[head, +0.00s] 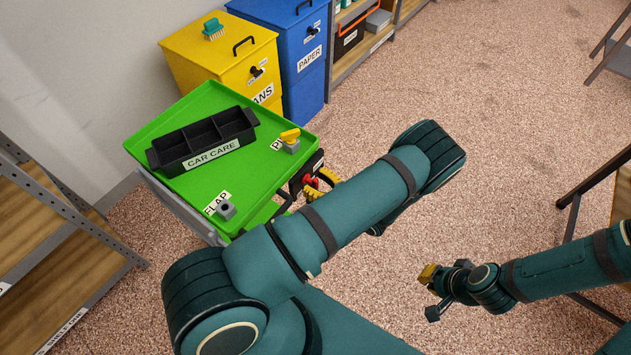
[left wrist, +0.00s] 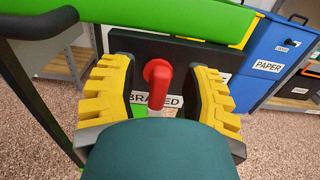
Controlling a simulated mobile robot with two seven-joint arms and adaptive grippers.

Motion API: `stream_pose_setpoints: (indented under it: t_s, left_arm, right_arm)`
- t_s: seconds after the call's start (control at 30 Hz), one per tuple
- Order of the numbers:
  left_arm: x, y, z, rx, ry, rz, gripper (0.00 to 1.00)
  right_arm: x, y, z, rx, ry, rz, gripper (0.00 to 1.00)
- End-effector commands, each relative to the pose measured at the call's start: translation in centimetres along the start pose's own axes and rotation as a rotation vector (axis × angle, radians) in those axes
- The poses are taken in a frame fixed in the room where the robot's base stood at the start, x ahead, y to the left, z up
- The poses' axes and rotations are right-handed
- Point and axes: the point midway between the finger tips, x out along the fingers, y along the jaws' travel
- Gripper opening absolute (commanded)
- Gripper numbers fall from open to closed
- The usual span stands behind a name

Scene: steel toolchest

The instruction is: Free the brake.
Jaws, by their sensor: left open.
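The brake is a red handle (left wrist: 158,74) on a dark panel (left wrist: 135,48) at the end of the green cart (head: 180,105). A white label behind it reads "BRA", a hidden part, then "ED". In the head view the red handle (head: 311,182) is partly covered by my left gripper (head: 320,186). In the left wrist view my left gripper (left wrist: 158,88) is open, with one yellow-padded finger on each side of the handle and gaps visible to both. The handle's lower end is hidden behind my wrist. My right gripper (head: 432,292) is open and empty over the floor, away from the cart.
On the cart top are a black "CAR CARE" caddy (head: 205,145), a yellow-topped knob (head: 290,138) and a grey block (head: 226,209) by a "FLAP" label. Yellow (head: 218,62) and blue (head: 285,40) bins stand behind. A shelf (head: 50,235) is at left; open floor lies right.

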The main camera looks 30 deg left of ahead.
Motion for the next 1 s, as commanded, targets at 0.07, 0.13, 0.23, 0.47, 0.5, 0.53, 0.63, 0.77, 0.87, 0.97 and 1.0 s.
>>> stream_pose_setpoints:
  t_s: [0.07, 0.13, 0.23, 0.47, 0.5, 0.53, 0.63, 0.77, 0.87, 0.97, 1.0]
  left_arm:
    - [0.07, 0.00, 0.01, 0.000, 0.000, 0.000, 0.48]
    - [0.06, -0.01, 0.01, 0.000, 0.000, 0.000, 0.48]
    - [0.04, -0.01, 0.01, 0.000, 0.000, 0.000, 0.50]
    - [0.02, -0.01, 0.00, 0.000, 0.000, 0.000, 0.00]
    - [0.02, -0.01, 0.00, 0.000, 0.000, 0.000, 0.00]
    - [0.02, -0.01, 0.00, 0.000, 0.000, 0.000, 0.00]
    - [0.02, 0.00, 0.00, -0.004, 0.000, -0.001, 0.00]
    - [0.01, 0.02, 0.00, -0.026, -0.001, -0.001, 0.00]
    - [0.01, 0.05, 0.00, -0.062, -0.001, -0.002, 0.00]
    - [0.01, 0.13, -0.04, -0.117, 0.000, -0.002, 0.00]
    - [0.01, 0.18, -0.05, -0.145, -0.001, -0.002, 0.00]
  right_arm:
    - [0.00, 0.00, -0.01, 0.000, 0.000, 0.000, 0.00]
    - [0.00, 0.00, -0.01, 0.000, 0.000, 0.000, 0.00]
    - [0.00, 0.00, -0.01, 0.000, 0.000, 0.000, 0.00]
    - [0.00, 0.00, 0.00, 0.000, 0.000, 0.000, 0.00]
    - [0.00, 0.00, 0.00, 0.000, 0.000, 0.000, 0.00]
    - [0.00, 0.00, 0.00, 0.000, 0.000, 0.000, 0.00]
    - [0.00, 0.00, 0.00, 0.000, 0.000, 0.000, 0.00]
    - [0.02, 0.00, 0.01, 0.000, 0.000, 0.000, 0.00]
    - [0.05, 0.02, 0.01, 0.000, 0.000, 0.000, 0.00]
    - [0.09, 0.03, 0.00, 0.000, 0.000, 0.000, 0.00]
    - [0.11, 0.04, 0.00, 0.000, 0.000, 0.000, 0.00]
